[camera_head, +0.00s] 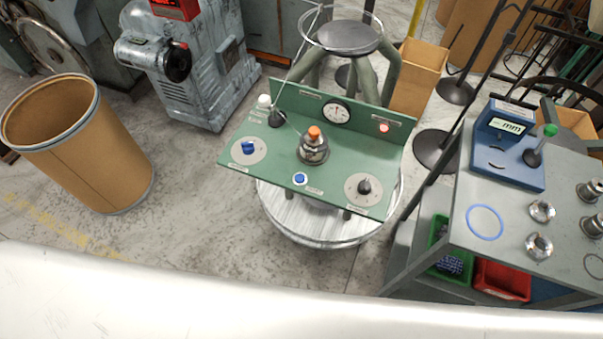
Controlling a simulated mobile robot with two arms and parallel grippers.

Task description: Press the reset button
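A green control panel (276,162) stands on a round metal base in the middle of the view. A small blue push button (300,178) sits near its front edge, with a small label beside it too small to read; I cannot tell for sure that this is the reset button. The panel also has a blue knob (248,147) at left, a black knob (364,186) at right, and an orange-topped metal part (314,139) in the middle. On the upright back are a round dial (336,111) and a red light or button (383,128). Neither gripper shows.
A brown drum (83,150) stands at left and a grey machine (190,70) behind it. At right, a grey table (475,215) carries a blue gauge (505,140), a blue ring (485,222) and metal parts. The floor in front of the panel is clear.

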